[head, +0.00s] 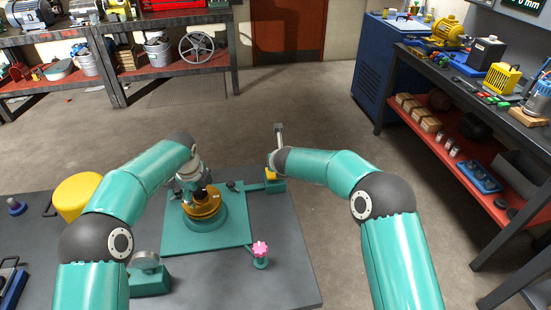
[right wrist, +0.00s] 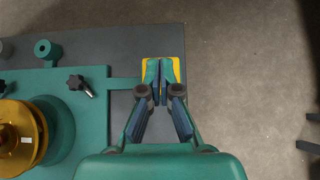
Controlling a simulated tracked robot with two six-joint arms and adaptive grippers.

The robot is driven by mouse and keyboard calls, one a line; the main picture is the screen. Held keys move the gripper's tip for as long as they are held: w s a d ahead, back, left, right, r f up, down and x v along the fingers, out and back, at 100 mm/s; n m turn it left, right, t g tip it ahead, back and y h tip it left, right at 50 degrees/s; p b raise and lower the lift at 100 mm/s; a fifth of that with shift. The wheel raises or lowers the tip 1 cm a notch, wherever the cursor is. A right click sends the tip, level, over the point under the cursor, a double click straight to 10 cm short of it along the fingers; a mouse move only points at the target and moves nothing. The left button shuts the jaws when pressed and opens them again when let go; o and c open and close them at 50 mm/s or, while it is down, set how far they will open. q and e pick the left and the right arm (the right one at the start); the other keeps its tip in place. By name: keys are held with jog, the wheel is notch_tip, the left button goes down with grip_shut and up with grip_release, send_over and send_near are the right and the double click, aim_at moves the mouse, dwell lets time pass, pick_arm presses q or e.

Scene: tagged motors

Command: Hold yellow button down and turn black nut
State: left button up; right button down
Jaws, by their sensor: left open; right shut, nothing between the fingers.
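The yellow button (head: 270,171) sits on a small teal block at the right end of the teal fixture. In the right wrist view its yellow edges (right wrist: 177,70) show around my right gripper (right wrist: 159,82), which is shut and empty right over it. I cannot tell whether the fingertips press it. My left gripper (head: 200,190) is open above the brass disc (head: 207,211) on its teal round base. A black knob (head: 232,186) stands behind and right of the disc; it also shows in the right wrist view (right wrist: 78,84). Any black nut on the disc is hidden by my left gripper.
The teal base plate (head: 185,250) lies on a dark grey table (head: 290,285). A pink knob (head: 260,248) stands at its front right. A yellow round part (head: 76,196) is at left, and a grey-topped teal part (head: 147,276) at front. The table's right edge is near.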

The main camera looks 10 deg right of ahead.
jog(key=shift+f, duration=0.1)
jog(key=shift+f, duration=2.8)
pick_arm(q)
jog(key=c, duration=1.1)
jog(key=shift+o, duration=0.2)
jog(key=m+h, duration=0.1)
jog(key=m, duration=0.3)
jog(key=shift+a+m, duration=0.15)
jog(key=shift+m, duration=0.15)
pick_arm(e)
jog(key=shift+s+f, duration=0.1)
jog(key=shift+f, duration=0.05)
pick_arm(q)
jog(key=m+g+h, duration=0.1)
jog(key=m, duration=0.3)
jog(key=shift+w+m, duration=0.1)
jog(key=shift+m, duration=0.2)
jog(key=o, duration=1.1)
jog(key=shift+c, duration=0.2)
